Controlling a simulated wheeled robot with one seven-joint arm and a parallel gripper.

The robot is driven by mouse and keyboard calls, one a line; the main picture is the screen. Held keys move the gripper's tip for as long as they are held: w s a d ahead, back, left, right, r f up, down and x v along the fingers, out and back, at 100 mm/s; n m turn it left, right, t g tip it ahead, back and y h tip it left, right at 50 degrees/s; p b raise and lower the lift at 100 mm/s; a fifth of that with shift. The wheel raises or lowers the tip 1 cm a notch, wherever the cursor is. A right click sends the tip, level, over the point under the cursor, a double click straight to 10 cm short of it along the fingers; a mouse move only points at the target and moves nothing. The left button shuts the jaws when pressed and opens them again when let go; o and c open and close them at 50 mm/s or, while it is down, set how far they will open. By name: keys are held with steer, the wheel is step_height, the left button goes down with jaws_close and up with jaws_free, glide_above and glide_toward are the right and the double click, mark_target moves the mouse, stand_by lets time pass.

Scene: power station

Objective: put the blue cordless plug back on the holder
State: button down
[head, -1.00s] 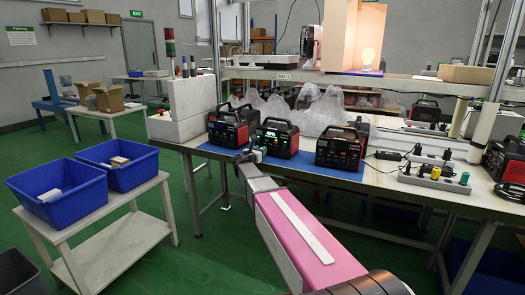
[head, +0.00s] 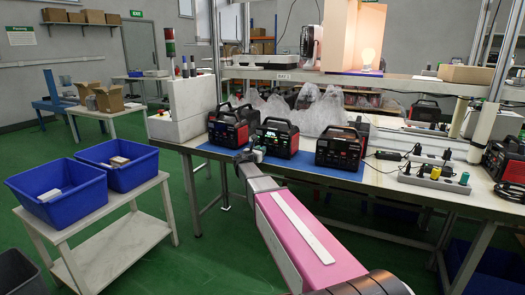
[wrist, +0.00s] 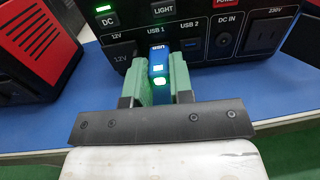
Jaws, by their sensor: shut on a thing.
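The blue plug (wrist: 158,56) shows in the wrist view, marked "USB" with glowing green lights. My gripper (wrist: 161,78) is shut on it, with a green finger on each side. The plug is at the USB 1 port of a black and red power station (wrist: 220,25), the middle one (head: 277,138) in the head view. Its tip is hidden, so I cannot tell how deep it sits. In the head view my gripper (head: 251,156) is at that station's front left. A grey block (head: 433,183) with green and yellow plugs, possibly the holder, lies on the table at right.
Power stations stand to the left (head: 228,126) and right (head: 342,147) of the middle one on a blue mat (head: 310,172). A shelf (head: 330,79) runs above the table. Clear plastic bags (head: 318,110) are behind. Blue bins (head: 60,190) stand on a cart at left.

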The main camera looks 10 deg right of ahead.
steer(key=shift+s+a, duration=0.15)
stand_by(0.3)
steer(key=shift+v, duration=1.85)
